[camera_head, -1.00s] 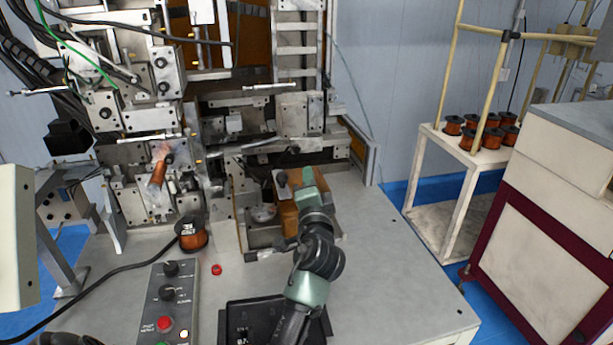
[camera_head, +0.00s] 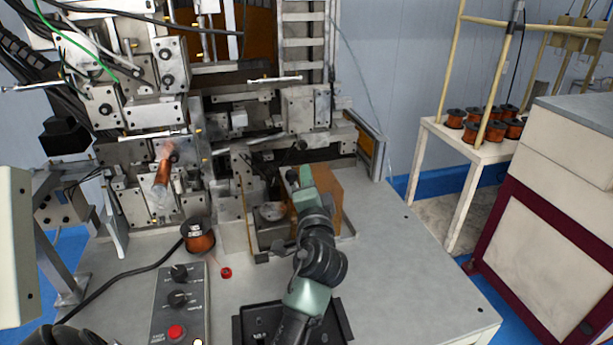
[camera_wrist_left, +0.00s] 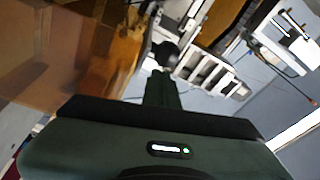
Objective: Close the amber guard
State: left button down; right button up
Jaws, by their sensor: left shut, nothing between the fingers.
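The amber guard (camera_head: 327,190) is a see-through orange-brown panel at the right of the machine's lower station, beside a round metal part (camera_head: 271,212). My left arm reaches up from the bottom middle and hides part of the guard. My left gripper (camera_head: 305,178) is shut and empty, with its green fingertips in front of the guard's left part. A dark knob (camera_head: 292,178) shows just left of the fingertips; I cannot tell whether they touch. In the left wrist view the amber panel (camera_wrist_left: 60,50) fills the upper left, and a dark round knob (camera_wrist_left: 165,52) lies beyond the fingers.
A copper spool (camera_head: 198,238) and a control box (camera_head: 180,300) stand on the bench at left. A black tray (camera_head: 245,325) lies under my arm. The bench right of the arm is clear. A white cart (camera_head: 480,150) with several spools stands at the right.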

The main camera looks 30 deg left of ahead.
pick_arm(q)
jog(key=s+a+p, duration=0.3)
jog(key=s+a, duration=0.4)
jog(key=s, duration=0.1)
pick_arm(e)
jog(key=r, duration=0.1)
jog(key=s+r, duration=0.1)
jog(key=r, duration=0.1)
jog(key=shift+a, duration=0.2)
jog(key=shift+w, duration=0.1)
pick_arm(q)
jog(key=shift+r, duration=0.1)
pick_arm(e)
jog(key=shift+r, duration=0.15)
